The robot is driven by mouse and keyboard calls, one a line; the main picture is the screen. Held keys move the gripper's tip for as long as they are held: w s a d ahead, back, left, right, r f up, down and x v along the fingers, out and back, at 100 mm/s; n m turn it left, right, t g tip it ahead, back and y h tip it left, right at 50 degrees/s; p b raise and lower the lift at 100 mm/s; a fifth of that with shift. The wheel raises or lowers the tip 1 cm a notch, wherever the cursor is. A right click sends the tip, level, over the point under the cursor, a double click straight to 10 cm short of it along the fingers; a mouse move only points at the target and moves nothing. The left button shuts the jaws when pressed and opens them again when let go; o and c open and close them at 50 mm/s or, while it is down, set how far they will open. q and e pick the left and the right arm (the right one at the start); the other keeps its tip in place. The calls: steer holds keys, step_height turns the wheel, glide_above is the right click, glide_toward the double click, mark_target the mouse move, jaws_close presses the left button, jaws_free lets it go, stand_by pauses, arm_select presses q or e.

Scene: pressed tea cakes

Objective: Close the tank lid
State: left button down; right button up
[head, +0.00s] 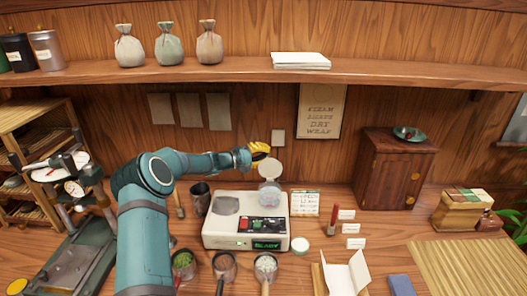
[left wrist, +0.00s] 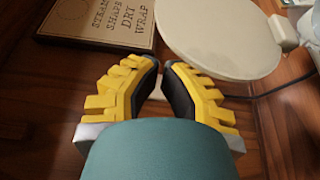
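The tank lid (head: 270,169) is a round cream disc standing raised behind the small clear tank (head: 269,198) on the white machine (head: 245,234). The tank's mouth looks uncovered. My left gripper (head: 259,152), with yellow fingers, is above and just behind the lid, beside its upper left edge. In the left wrist view the lid (left wrist: 222,32) lies just beyond the fingertips, to the right. The left gripper (left wrist: 161,66) has its fingertips drawn nearly together with nothing between them. I cannot tell whether it touches the lid. My right gripper is not in view.
The machine's green display (head: 267,245) is lit. A dark cup (head: 200,197) stands left of it, and several filled cups stand in front. A wooden cabinet (head: 394,167) is at the right. A sign (head: 322,110) hangs behind, below a shelf (head: 400,73).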

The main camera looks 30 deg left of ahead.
arm_select(q)
steer(key=shift+s+d, duration=0.25)
steer(key=shift+s, duration=0.1)
stand_by(0.3)
